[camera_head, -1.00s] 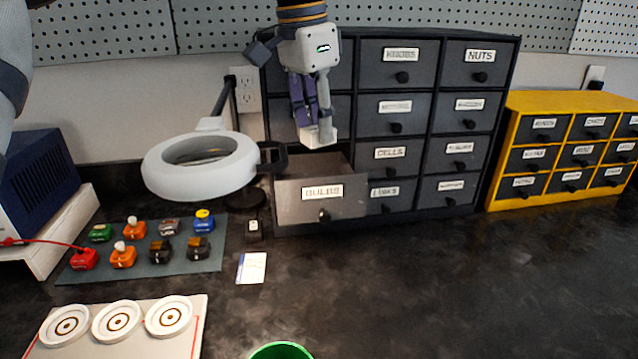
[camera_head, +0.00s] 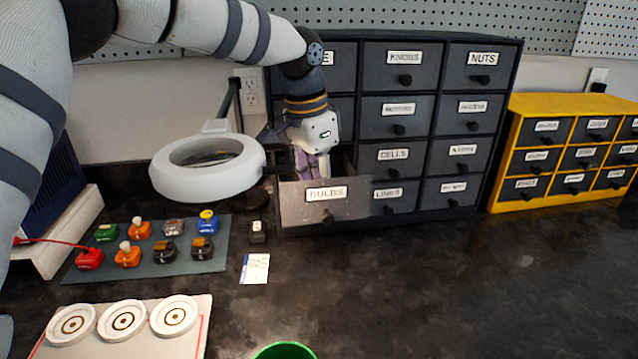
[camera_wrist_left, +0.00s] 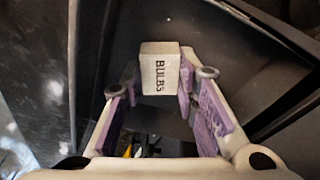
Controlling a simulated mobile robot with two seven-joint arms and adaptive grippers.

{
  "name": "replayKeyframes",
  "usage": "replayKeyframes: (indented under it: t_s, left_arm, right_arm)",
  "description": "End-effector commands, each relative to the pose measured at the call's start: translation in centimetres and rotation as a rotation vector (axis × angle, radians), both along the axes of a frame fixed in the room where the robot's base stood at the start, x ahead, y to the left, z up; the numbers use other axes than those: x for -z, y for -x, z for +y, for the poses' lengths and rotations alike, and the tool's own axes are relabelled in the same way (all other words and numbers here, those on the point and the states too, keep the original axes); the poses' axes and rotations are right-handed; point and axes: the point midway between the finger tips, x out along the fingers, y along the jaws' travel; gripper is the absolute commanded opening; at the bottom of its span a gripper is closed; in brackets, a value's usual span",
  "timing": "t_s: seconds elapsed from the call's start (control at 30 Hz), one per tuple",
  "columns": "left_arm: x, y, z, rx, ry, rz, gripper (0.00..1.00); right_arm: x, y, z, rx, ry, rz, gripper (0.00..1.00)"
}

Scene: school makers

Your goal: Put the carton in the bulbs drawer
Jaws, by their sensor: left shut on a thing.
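The bulbs drawer (camera_head: 345,205) is pulled open at the bottom left of the dark cabinet. My left gripper (camera_head: 309,178) reaches down into the open drawer, behind its labelled front. The dark inside of the drawer shows around the carton. In the head view the drawer front hides the carton and the fingertips. My right gripper is not in view.
A white ring magnifier lamp (camera_head: 160,181) stands just left of the drawer, close to my left gripper. A yellow drawer cabinet (camera_head: 510,150) stands at the right. A mat (camera_head: 110,271) with several small coloured parts lies at the left.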

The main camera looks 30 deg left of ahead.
Motion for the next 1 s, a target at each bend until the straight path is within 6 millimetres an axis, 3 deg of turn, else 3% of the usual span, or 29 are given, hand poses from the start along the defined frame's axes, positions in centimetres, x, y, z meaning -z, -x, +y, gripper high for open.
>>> replayKeyframes:
  t_s: [0.13,0.17,0.2,0.53,0.8,1.0]
  left_arm:
    - [0.3,0.0,0.0,0.0,-0.001,0.0,0.11]
    - [0.3,0.0,0.0,0.0,-0.001,0.001,0.32]
    - [0.3,0.0,0.0,0.0,-0.001,0.001,0.36]
    - [-0.2,0.0,0.0,0.0,0.001,-0.001,0.36]
    - [-7.1,0.8,0.5,-0.002,-0.001,-0.006,0.36]
    - [-10.9,1.4,0.8,-0.001,-0.001,0.0,0.36]
  right_arm:
    - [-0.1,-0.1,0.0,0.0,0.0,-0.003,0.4]
    - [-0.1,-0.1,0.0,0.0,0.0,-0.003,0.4]
    - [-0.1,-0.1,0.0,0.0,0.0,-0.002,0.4]
    - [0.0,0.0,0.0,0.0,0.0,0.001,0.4]
    - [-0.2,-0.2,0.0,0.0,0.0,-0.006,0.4]
    - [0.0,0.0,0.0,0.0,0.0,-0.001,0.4]
